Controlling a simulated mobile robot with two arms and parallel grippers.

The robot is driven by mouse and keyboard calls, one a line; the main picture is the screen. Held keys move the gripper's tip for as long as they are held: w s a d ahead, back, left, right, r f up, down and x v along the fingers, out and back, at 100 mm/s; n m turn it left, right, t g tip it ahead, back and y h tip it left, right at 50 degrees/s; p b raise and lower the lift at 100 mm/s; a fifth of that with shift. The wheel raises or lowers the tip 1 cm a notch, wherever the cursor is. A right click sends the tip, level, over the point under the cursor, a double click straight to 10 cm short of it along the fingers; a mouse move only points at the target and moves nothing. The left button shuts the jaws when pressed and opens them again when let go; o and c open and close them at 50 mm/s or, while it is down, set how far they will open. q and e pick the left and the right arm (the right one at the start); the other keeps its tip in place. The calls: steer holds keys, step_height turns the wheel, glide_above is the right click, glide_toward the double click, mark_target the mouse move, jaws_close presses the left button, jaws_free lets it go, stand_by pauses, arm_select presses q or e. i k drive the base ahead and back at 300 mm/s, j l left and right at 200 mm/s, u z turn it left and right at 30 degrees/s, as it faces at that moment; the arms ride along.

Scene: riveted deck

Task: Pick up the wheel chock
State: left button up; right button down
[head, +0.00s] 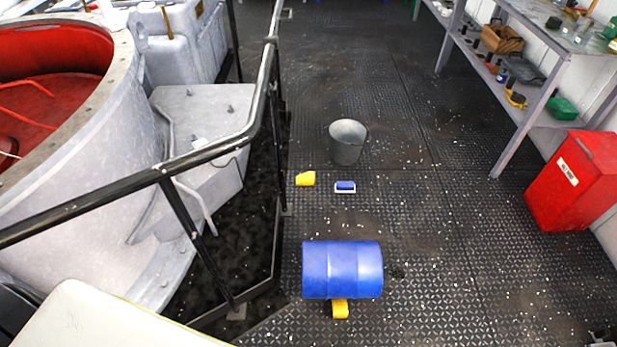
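One yellow wheel chock (305,179) lies on the deck plate left of centre, near the railing. A second yellow wheel chock (340,309) sits against the near side of a blue drum (342,269) lying on its side, and the drum hides part of it. I cannot make out either of my grippers in the head view.
A grey bucket (347,142) and a small blue-and-white item (345,187) stand near the far chock. A black railing (215,150) runs along the left. A red bin (573,180) and a shelf (545,60) line the right. The deck between is mostly clear.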

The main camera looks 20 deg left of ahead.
mark_target(307, 179)
steer(key=i+l+z, duration=0.2)
steer(key=l, duration=0.25)
steer(key=i+l+z, duration=0.25)
steer(key=l, duration=0.25)
steer(key=i+l+z, duration=0.2)
steer(key=l, duration=0.2)
steer(key=i+l+z, duration=0.1)
steer(key=i+l, duration=0.25)
steer(key=i+l+z, duration=0.15)
steer(key=i+l, duration=0.15)
steer(key=i, duration=0.15)
steer(key=i+u, duration=0.5)
steer(key=i+l+u, duration=0.1)
steer(key=i+u, duration=0.4)
steer(key=i+j+u, duration=0.1)
steer(key=i+u, duration=0.25)
steer(key=u, duration=0.15)
steer(key=i+u, duration=0.5)
steer(key=i+l+u, duration=0.15)
steer(key=u, duration=0.35)
steer(key=i+l+u, duration=0.45)
steer(key=k+j, duration=0.05)
steer(key=j, duration=0.05)
